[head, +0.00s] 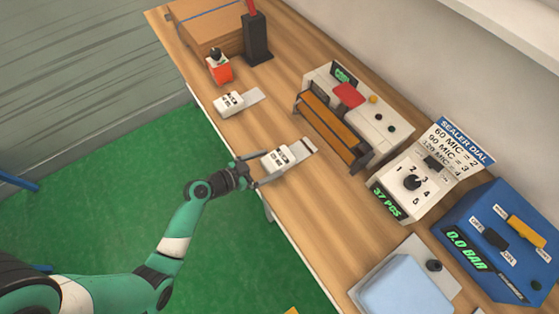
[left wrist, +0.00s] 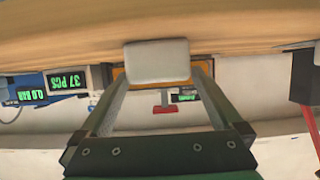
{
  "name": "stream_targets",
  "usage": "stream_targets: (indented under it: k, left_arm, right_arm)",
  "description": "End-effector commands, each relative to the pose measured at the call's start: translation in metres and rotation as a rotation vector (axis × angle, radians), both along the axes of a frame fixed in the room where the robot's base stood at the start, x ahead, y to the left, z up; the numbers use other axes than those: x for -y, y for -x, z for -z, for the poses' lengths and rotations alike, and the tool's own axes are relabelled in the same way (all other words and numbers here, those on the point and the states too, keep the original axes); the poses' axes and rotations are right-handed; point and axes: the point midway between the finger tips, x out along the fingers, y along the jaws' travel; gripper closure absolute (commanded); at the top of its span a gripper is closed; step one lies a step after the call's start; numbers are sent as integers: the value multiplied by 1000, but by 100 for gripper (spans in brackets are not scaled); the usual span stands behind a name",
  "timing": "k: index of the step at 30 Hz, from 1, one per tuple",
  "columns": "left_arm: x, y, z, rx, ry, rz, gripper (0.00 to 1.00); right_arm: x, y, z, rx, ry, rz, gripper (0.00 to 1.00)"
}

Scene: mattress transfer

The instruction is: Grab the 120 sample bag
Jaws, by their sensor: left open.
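A white sample bag (head: 277,158) with dark print lies near the table's front edge in the head view, beside a flat grey strip. Its print is too small to read, so I cannot tell whether it is the 120 bag. A second white bag (head: 229,104) lies farther back along the same edge. My left gripper (head: 252,170) is open at the front side of the nearer bag. In the left wrist view, the pale end of that bag (left wrist: 157,58) shows between the open fingers, which are not closed on it. My right gripper is not in view.
A sealer (head: 350,112) with an orange bar stands behind the nearer bag. The dial box (head: 412,183), blue pressure box (head: 497,245) and pale blue pad (head: 402,285) are to the right. A red-orange block (head: 219,70) and cardboard stack (head: 208,25) are at the far left.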

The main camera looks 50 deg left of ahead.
Motion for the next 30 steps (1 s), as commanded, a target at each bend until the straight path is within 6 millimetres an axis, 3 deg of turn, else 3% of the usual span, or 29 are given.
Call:
stream_targets:
  k: [12,19,30]
  left_arm:
    - [8,-44,23,-1,1,2,0]
    - [8,-46,23,0,0,0,0]
    - [7,-46,23,0,0,0,67]
  right_arm:
    - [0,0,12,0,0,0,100]
    - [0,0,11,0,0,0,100]
    - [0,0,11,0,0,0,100]
